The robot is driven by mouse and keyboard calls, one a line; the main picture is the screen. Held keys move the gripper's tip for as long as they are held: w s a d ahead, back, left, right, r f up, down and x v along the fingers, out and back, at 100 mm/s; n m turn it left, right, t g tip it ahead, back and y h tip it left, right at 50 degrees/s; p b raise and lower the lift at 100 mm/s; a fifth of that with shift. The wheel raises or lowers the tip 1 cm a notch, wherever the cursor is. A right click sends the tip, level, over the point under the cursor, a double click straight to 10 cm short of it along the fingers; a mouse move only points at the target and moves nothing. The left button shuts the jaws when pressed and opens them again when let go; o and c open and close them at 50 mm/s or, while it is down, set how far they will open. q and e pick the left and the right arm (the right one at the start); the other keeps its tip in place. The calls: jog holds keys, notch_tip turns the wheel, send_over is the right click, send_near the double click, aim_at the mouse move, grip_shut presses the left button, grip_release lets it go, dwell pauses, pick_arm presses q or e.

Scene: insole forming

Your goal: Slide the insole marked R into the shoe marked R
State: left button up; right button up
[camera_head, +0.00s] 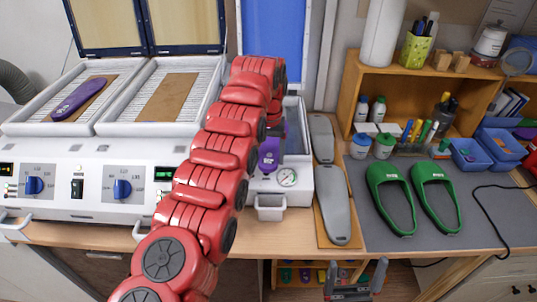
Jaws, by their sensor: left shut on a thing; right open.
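One purple insole (268,156) is at the small press with a gauge, partly hidden by my red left arm. My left gripper (274,127) is mostly hidden behind that arm; it is shut, apparently on this insole. A second purple insole (78,99) lies on a brown pad in the left heater tray. Two green open shoes, a left one (374,188) and a right one (457,208), lie side by side on the grey mat. Their white marks are too small to read. My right gripper (355,283) is open and empty, low at the table's front edge.
The press (297,198) has a raised blue lid (273,35). Two grey foot-shaped forms (333,208) lie beside it. A wooden shelf (349,95) stands behind the grey mat (380,240). Blue bins (470,157) and a black cable are at the right.

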pick_arm(q)
jog(key=shift+w+r+p, duration=0.15)
jog(key=shift+r+p, duration=1.5)
jog(key=shift+p, duration=3.6)
jog(key=shift+f, duration=0.35)
jog(key=shift+w+f, duration=0.1)
